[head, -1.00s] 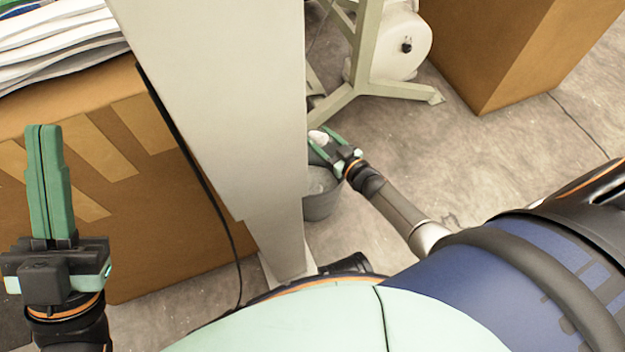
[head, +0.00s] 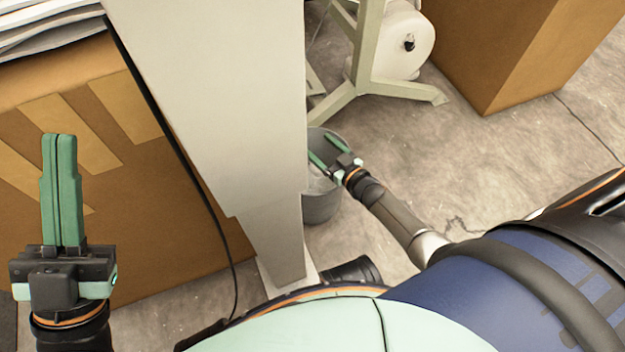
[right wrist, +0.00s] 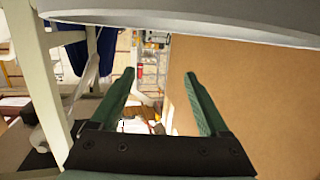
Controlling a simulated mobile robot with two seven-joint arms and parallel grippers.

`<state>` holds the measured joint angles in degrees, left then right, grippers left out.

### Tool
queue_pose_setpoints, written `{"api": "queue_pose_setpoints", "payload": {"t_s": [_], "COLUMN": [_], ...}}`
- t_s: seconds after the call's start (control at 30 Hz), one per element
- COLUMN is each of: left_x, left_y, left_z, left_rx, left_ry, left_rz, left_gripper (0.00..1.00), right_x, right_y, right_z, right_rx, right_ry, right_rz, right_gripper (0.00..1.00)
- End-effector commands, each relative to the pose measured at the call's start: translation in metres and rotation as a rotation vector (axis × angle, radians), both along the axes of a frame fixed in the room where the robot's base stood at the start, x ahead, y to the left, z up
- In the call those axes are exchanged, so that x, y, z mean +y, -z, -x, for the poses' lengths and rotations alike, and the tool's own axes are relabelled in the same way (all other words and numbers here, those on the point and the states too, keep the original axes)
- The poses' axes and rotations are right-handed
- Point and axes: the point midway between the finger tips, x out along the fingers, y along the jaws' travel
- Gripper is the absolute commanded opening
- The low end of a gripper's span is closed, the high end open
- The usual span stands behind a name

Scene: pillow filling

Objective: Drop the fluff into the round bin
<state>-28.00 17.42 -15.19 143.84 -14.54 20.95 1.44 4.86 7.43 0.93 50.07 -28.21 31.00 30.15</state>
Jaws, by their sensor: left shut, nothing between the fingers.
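The round grey bin (head: 320,208) stands on the floor beside the pale machine column, which hides its left side. My right gripper (head: 321,146) is over the bin's mouth with its green fingers spread apart. In the right wrist view the fingers (right wrist: 159,76) are wide open with nothing between them. No separate piece of fluff can be made out now; the inside of the bin is partly hidden by the gripper and column. My left gripper (head: 59,138) is shut and empty, pointing up in front of a cardboard box at the left.
The pale column (head: 215,90) stands between my two grippers. A taped cardboard box (head: 160,220) is at the left, another box (head: 490,60) at the upper right. A green-grey stand (head: 375,70) with a white roll is behind the bin.

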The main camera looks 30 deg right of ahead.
Motion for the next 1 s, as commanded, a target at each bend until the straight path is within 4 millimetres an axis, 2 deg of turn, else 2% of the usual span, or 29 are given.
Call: {"api": "queue_pose_setpoints", "payload": {"t_s": [0.03,0.13,0.47,0.57,0.8,1.0], "left_x": [0.0,0.0,0.0,0.001,0.005,0.008], "left_y": [0.0,0.0,-0.004,-0.013,-0.041,-0.055], "left_z": [0.0,0.0,0.0,0.0,0.001,0.002], "left_rx": [0.0,0.0,0.002,0.002,-0.004,-0.013], "left_ry": [0.001,0.001,0.0,0.002,0.007,0.013], "left_rz": [0.001,0.001,0.002,0.008,0.031,0.046], "left_gripper": [0.0,0.0,0.0,0.0,0.0,0.0], "right_x": [0.0,0.0,-0.001,-0.004,-0.014,-0.021], "right_y": [0.0,0.0,-0.002,-0.005,-0.014,-0.018], "right_z": [0.0,0.0,0.005,0.018,0.069,0.104], "right_rx": [0.0,0.0,0.002,0.005,0.006,0.003], "right_ry": [0.0,0.0,0.0,0.001,0.001,0.0], "right_rz": [0.0,0.0,0.0,0.0,0.0,0.0], "right_gripper": [0.86,0.96,0.96,0.96,0.96,0.96]}}
